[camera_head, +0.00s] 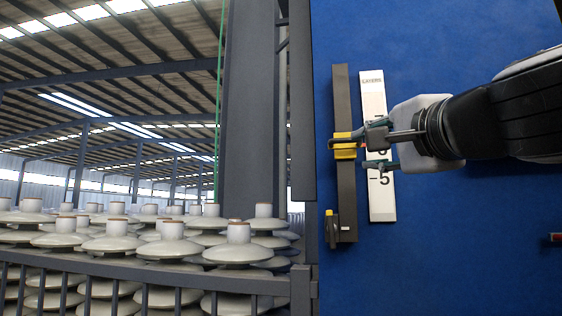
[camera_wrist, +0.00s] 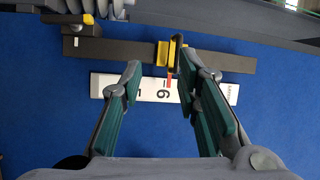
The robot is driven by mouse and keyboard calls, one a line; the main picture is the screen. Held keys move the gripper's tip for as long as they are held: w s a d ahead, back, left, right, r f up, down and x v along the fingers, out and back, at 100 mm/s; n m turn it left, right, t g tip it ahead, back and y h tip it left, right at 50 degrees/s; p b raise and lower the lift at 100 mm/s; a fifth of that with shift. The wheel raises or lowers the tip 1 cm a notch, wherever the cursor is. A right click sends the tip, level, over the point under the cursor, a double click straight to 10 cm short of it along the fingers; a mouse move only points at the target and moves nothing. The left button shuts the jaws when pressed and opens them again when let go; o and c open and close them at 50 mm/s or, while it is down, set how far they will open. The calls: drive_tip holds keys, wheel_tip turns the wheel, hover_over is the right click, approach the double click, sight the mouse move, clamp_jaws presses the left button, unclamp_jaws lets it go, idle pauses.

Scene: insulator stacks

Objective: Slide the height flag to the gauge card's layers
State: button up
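The height flag (camera_head: 345,151) is a yellow slider on a dark straight rail (camera_head: 346,195). It also shows in the wrist view (camera_wrist: 161,55), with a red pointer beside the mark by the 6. The white gauge card (camera_head: 382,205) lies alongside the rail, headed LAYERS; a 5 is readable in the head view, and the card also shows in the wrist view (camera_wrist: 105,85). My gripper (camera_head: 370,150) reaches over the card towards the flag. In the wrist view my gripper (camera_wrist: 158,66) has its fingers apart; the right fingertip overlaps the flag's dark upright part. Contact cannot be told.
A dark block with a yellow top (camera_head: 332,229) sits at the rail's lower end. The blue surface (camera_head: 450,250) is mostly clear. A small red-ended item (camera_head: 556,238) is at the right edge. Stacked white insulators (camera_head: 110,245) stand behind a railing at left.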

sight(347, 140)
drive_tip(key=shift+m+t+h, duration=0.3)
drive_tip(key=shift+m+t, duration=0.1)
drive_tip(key=shift+m, duration=0.4)
drive_tip(key=w+r, duration=0.1)
drive_tip(key=w, duration=0.3)
drive_tip(key=w+r, duration=0.2)
drive_tip(key=w, duration=0.2)
drive_tip(key=w+r, duration=0.1)
drive_tip(key=w, duration=0.4)
drive_tip(key=shift+w+r, duration=0.1)
drive_tip(key=shift+r, duration=0.3)
clamp_jaws()
